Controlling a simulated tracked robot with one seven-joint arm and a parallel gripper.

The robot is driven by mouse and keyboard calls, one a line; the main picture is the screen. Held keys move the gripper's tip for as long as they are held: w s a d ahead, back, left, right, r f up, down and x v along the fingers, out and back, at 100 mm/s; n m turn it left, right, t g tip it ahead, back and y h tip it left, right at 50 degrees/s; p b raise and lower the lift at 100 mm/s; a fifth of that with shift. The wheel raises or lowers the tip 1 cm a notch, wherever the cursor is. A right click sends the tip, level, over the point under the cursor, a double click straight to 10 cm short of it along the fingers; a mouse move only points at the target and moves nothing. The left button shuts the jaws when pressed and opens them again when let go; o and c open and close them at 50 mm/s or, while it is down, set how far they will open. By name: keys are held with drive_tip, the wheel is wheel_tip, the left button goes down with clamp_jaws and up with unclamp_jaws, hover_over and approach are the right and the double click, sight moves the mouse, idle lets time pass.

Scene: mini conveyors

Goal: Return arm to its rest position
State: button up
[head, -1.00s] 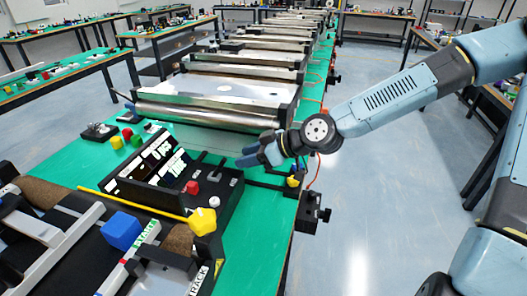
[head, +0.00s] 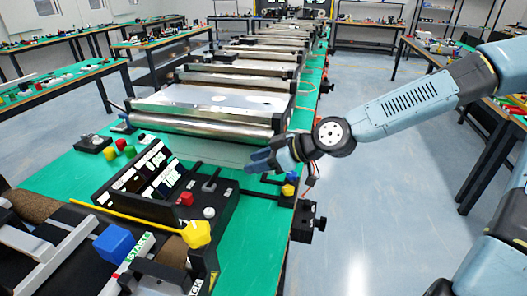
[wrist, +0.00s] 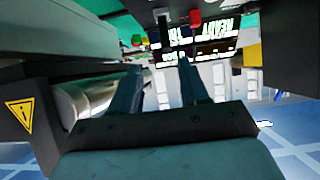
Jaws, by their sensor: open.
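My gripper (head: 262,160) is at the end of my blue-grey arm, which reaches in from the right in the head view. It is above the right side of the green table (head: 60,175), between the black control box and the conveyor roller. The wrist view shows the two fingers of my gripper (wrist: 160,75) apart, with nothing between them. The control box (head: 225,205) with its lit display stands close in front of it, and also shows at the top of the wrist view (wrist: 270,25).
A row of mini conveyors (head: 210,105) runs away behind my gripper. A blue block (head: 115,243) and a yellow piece (head: 196,234) are at the near left. Small coloured pieces (head: 120,146) lie on the table. The floor (head: 375,200) to the right is open.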

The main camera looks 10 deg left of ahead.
drive_tip(key=w+d+f+m+h, duration=0.1)
drive_tip(key=d+f+m+h, duration=0.2)
drive_tip(key=d+f+h, duration=0.7)
drive_tip(key=d+r+m+t+h, duration=0.2)
drive_tip(key=d+r+m, duration=0.3)
drive_tip(key=d+r, duration=0.5)
drive_tip(key=s+d+r+m+t, duration=0.2)
drive_tip(key=s+d+r+m, duration=0.7)
drive_tip(key=s+d+r, duration=0.4)
wheel_tip(320, 180, up, 3)
drive_tip(key=shift+d+r+t, duration=0.2)
drive_tip(key=shift+d+t, duration=0.1)
drive_tip(key=shift+d, duration=0.8)
